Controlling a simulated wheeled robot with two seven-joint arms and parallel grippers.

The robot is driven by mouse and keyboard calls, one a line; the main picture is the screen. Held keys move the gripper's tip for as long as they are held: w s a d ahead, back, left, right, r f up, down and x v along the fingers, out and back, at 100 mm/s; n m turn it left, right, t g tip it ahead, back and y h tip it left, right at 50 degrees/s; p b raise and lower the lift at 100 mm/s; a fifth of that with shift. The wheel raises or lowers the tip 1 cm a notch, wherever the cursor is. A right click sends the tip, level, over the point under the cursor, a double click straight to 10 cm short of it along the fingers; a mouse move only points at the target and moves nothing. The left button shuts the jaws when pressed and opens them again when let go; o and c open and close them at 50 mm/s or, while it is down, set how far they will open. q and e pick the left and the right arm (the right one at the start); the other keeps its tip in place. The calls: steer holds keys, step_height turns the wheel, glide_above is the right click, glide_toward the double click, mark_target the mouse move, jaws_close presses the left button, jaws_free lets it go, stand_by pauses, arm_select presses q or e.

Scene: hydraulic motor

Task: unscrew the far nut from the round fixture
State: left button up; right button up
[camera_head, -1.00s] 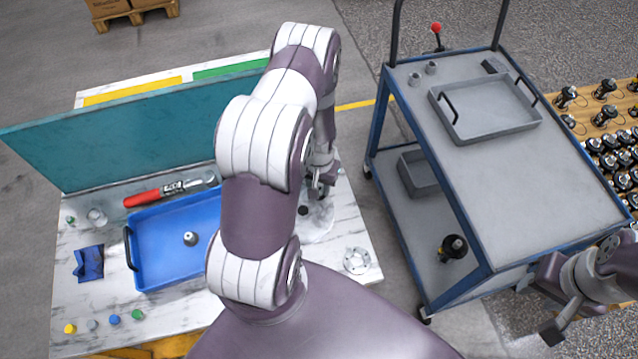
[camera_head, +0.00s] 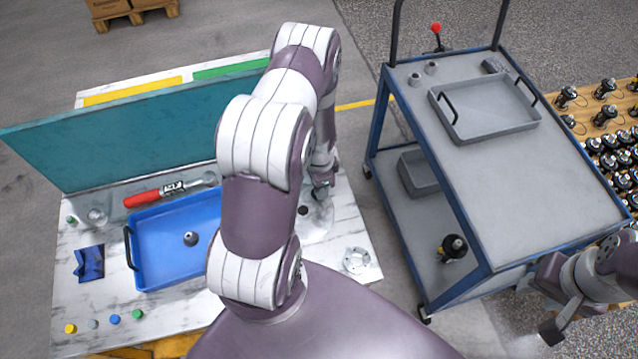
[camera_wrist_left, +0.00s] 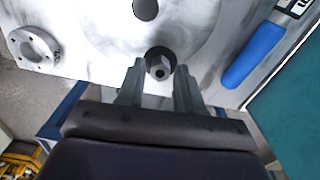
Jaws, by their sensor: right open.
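The round fixture (camera_head: 318,228) is a pale disc on the marble-topped table, partly hidden by my left arm; its edge and dark centre hole also show in the left wrist view (camera_wrist_left: 110,32). A grey hex nut (camera_wrist_left: 160,70) with a dark ring around it sits at the disc's edge. My left gripper (camera_wrist_left: 160,85) has its two fingers apart, one on each side of the nut, with gaps visible; in the head view the left gripper (camera_head: 320,192) is small over the fixture. My right gripper (camera_head: 552,334) is open and empty beside the cart at lower right.
A blue tray (camera_head: 150,280) holding a small metal part stands left of my arm. A red-handled tool (camera_head: 142,199) lies behind it. A white flange (camera_head: 357,260) lies near the table's right corner. The grey cart (camera_head: 545,190) with a grey tray stands right.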

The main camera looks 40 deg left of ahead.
arm_select(q)
jaws_close()
steer(key=n, duration=0.5)
steer(key=shift+r+n, duration=0.1)
steer(key=shift+n, duration=0.2)
steer(key=n, duration=0.4)
steer(key=shift+n, duration=0.4)
jaws_free()
